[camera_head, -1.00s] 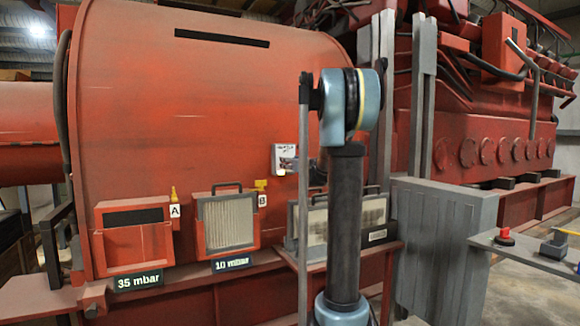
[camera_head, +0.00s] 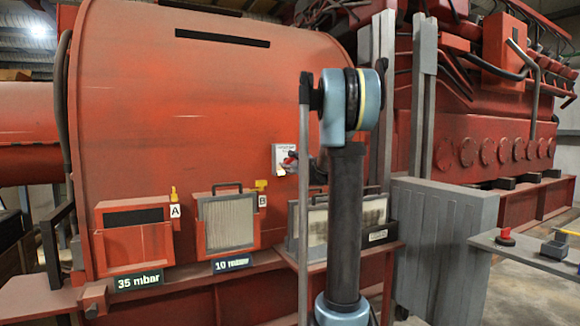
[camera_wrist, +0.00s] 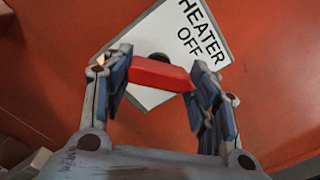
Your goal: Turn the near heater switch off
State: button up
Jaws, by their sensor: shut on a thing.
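The near heater switch is a red handle (camera_wrist: 162,74) on a white plate that reads HEATER OFF in the wrist view (camera_wrist: 160,30). The handle lies at a slant to the lettering and the plate's edges. My gripper (camera_wrist: 161,66) has one finger at each end of the handle and is shut on it. In the head view the white plate (camera_head: 281,152) is on the curved red housing. The red handle (camera_head: 290,162) shows there beside my gripper, which is partly hidden behind my arm.
The red housing (camera_head: 200,100) fills the space behind the switch. Filter panels stand below, with a pale one (camera_head: 228,222) above a "10 mbar" sign (camera_head: 232,263). A grey cabinet (camera_head: 440,240) and a side shelf (camera_head: 520,255) with small items are at right.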

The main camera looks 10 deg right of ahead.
jog(key=n, duration=0.5)
jog(key=shift+w+d+r, duration=0.15)
jog(key=shift+n, duration=2.4)
jog(key=shift+a, duration=0.2)
jog(key=o, duration=1.2)
jog(key=shift+c, duration=0.2)
jog(key=shift+s, duration=0.25)
jog(key=v, duration=1.1)
jog(key=shift+s+d, duration=0.2)
jog(key=shift+s, duration=0.1)
jog(key=shift+a, duration=0.1)
